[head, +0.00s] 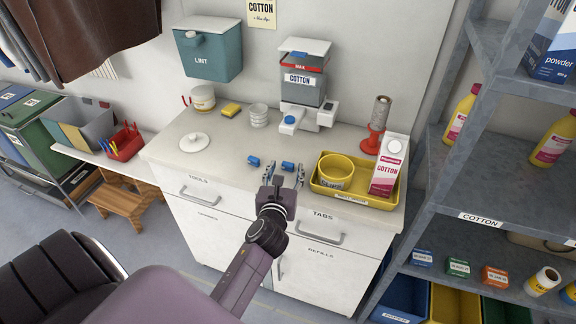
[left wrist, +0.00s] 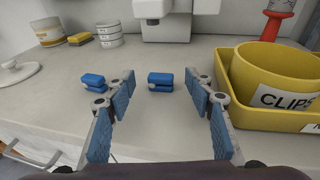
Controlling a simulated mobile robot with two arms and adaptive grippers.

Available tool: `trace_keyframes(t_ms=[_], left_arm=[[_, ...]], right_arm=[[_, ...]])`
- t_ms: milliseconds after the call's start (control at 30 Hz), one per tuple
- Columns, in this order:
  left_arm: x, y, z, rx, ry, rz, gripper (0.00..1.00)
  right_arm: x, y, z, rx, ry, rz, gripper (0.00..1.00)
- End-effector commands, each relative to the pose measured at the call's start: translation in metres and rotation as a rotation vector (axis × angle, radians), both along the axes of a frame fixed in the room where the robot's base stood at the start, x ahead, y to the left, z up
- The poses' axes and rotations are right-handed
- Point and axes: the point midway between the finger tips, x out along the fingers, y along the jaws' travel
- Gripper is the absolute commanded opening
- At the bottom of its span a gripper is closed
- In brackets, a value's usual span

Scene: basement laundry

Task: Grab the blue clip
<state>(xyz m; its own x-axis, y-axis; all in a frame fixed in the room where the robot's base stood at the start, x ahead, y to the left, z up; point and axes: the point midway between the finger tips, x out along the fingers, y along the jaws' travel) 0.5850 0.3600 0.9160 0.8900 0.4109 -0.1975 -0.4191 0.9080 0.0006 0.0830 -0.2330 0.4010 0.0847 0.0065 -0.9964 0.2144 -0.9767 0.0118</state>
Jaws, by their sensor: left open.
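Two small blue clips lie on the grey worktop. One blue clip (head: 288,165) sits just ahead of my left gripper (head: 284,176); in the left wrist view this clip (left wrist: 160,80) appears between the two fingertips. The other blue clip (head: 254,161) lies to its left, and in the left wrist view this clip (left wrist: 92,80) is outside the left finger. My left gripper is open and empty, its blue-padded fingers pointing toward the back of the worktop. My right gripper is not in view.
A yellow tray (head: 322,187) holding a yellow tub (head: 336,171) marked CLIPS and a cotton carton (head: 384,178) stands close on the right. A dispenser (head: 303,88), stacked white cups (head: 259,115) and a yellow sponge (head: 231,110) are behind. The worktop left of the clips is mostly clear.

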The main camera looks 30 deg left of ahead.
Motion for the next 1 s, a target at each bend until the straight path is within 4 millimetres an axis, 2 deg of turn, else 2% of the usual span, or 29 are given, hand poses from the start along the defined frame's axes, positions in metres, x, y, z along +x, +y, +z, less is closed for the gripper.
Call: trace_keyframes(t_ms=[200, 300, 567, 667, 867, 1000], left_arm=[[0.025, 0.011, -0.007, -0.001, -0.002, 0.0, 0.49], [0.032, 0.015, -0.009, -0.001, -0.001, -0.001, 0.49], [0.034, 0.016, -0.01, 0.0, 0.0, -0.001, 0.49], [0.034, 0.016, -0.01, 0.0, 0.0, -0.001, 0.41], [0.034, 0.016, -0.01, 0.0, 0.0, -0.001, 0.19], [0.034, 0.016, -0.01, -0.001, 0.0, -0.001, 0.17]], right_arm=[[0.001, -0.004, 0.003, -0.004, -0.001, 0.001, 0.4], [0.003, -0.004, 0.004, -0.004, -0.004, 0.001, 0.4], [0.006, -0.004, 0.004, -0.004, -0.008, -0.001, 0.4], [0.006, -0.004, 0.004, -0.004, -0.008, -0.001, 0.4], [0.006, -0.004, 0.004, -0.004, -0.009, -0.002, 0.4], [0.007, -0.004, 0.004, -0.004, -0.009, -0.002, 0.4]])
